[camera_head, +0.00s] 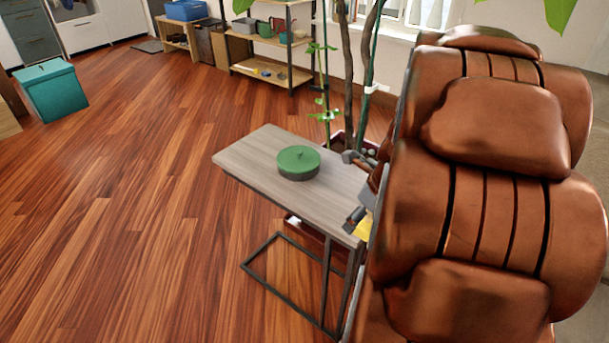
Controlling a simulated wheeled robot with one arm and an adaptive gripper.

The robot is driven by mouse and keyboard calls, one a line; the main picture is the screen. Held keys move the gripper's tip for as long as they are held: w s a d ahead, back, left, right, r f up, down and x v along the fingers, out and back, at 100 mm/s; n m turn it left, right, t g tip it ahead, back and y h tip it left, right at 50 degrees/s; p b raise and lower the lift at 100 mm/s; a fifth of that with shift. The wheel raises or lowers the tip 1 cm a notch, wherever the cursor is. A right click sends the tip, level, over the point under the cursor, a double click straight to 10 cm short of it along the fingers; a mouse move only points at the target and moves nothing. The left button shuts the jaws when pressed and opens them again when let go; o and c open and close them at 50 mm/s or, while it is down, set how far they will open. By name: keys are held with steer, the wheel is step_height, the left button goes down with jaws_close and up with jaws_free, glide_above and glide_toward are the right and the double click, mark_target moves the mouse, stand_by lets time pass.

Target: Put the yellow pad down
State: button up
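A small patch of yellow, which looks like the yellow pad (364,228), shows at the right end of a narrow side table (258,155) with a grey wood top. The brown leather armchair hides most of it. Dark grey parts of my gripper (357,213) show just above the yellow patch, at the table's right edge. The chair hides the rest of my gripper, so I cannot tell whether it is open or closed on the pad. I also cannot tell whether the pad touches the tabletop.
A round green lidded pot (298,162) sits mid-table. The brown armchair (490,200) fills the right side. A potted plant (347,85) stands behind the table. A teal box (52,92) is far left. The wood floor (140,200) at left is clear.

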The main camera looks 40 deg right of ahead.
mark_target(349, 192)
steer(key=shift+w+d+f, duration=0.15)
steer(key=shift+w+d, duration=0.1)
steer(key=w+d, duration=0.3)
steer(key=w, duration=0.1)
steer(key=w+d+f+b, duration=0.1)
steer(key=w+d, duration=0.2)
steer(key=w, duration=0.1)
steer(key=w+d, duration=0.3)
steer(key=w, duration=0.1)
steer(key=shift+f+b, duration=0.15)
steer(key=shift+b, duration=0.2)
steer(key=shift+w+f+b, duration=0.1)
steer(key=shift+f+b, duration=0.35)
steer(key=shift+f, duration=1.3)
steer(key=o, duration=1.2)
steer(key=shift+f, duration=0.1)
steer(key=p+v, duration=0.2)
steer(key=v, duration=1)
